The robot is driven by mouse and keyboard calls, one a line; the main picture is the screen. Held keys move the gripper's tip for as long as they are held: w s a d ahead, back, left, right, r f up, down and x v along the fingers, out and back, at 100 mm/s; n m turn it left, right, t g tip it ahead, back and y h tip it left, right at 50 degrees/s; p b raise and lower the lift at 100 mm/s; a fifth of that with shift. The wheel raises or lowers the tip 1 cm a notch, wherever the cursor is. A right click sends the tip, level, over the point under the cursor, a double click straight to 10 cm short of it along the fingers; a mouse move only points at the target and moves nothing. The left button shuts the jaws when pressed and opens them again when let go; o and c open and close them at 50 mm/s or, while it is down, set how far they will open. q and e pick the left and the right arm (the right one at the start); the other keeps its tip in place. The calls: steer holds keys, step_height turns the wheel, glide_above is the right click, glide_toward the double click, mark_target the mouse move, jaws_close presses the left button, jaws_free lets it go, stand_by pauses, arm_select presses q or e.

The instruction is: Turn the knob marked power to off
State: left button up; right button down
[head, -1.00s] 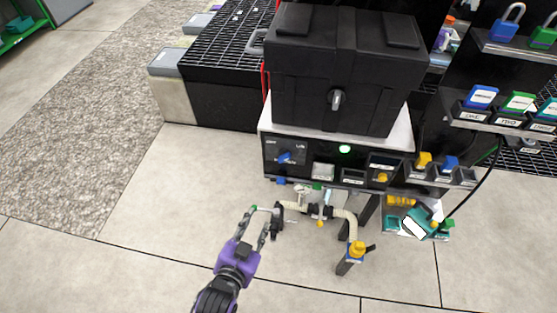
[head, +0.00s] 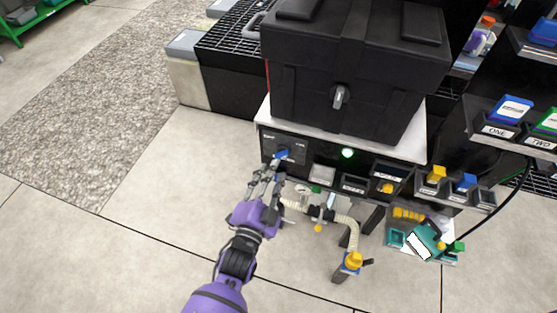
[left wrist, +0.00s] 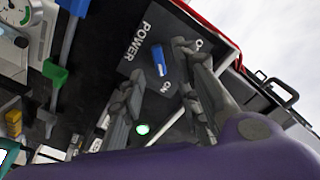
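The power knob is a blue bar handle (head: 282,154) on a dark plate at the left end of the black panel. The left wrist view shows the blue knob (left wrist: 159,61) beside the word POWER (left wrist: 138,41), with one end toward the ON mark (left wrist: 166,88). Another mark near the upper finger is partly hidden. My left gripper (head: 269,168) is at the panel just below the knob. In the left wrist view my left gripper (left wrist: 159,72) is open, one finger on each side of the knob, with gaps visible. My right gripper is not in view.
A lit green lamp (head: 347,153) sits right of the knob. A black case (head: 345,75) stands above the panel. A beige hose (head: 347,228) and a yellow-topped valve (head: 353,261) are below. Shelves with coloured items (head: 500,130) stand at the right. The floor at left is clear.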

mark_target(281, 158)
arm_select(q)
steer(key=x, duration=0.5)
steer(key=shift+d, duration=0.15)
jaws_close()
